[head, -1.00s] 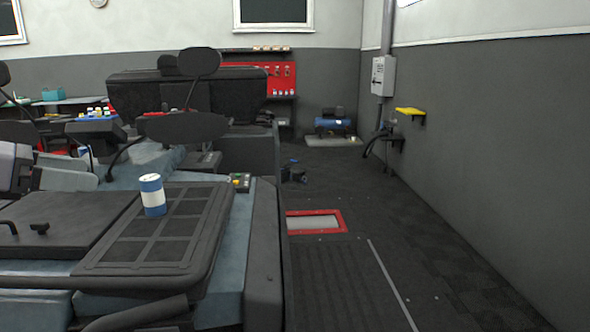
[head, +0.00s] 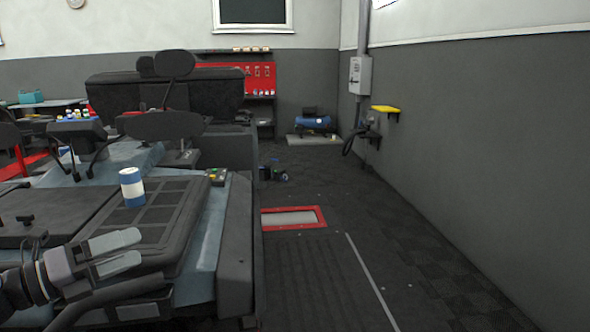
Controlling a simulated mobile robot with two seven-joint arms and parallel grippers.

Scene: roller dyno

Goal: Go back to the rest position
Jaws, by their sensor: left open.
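My left gripper (head: 128,250) comes in from the lower left of the head view. Its two grey fingers are apart and empty, over the near edge of the vehicle's dark panel. A blue and white can (head: 132,188) stands upright on the black gridded panel (head: 150,222), beyond my left gripper and apart from it. My right gripper is not in view.
The vehicle (head: 237,240) with its seats fills the left side. A red-framed roller (head: 293,218) is set in the dark floor to the right. The floor between is mostly clear.

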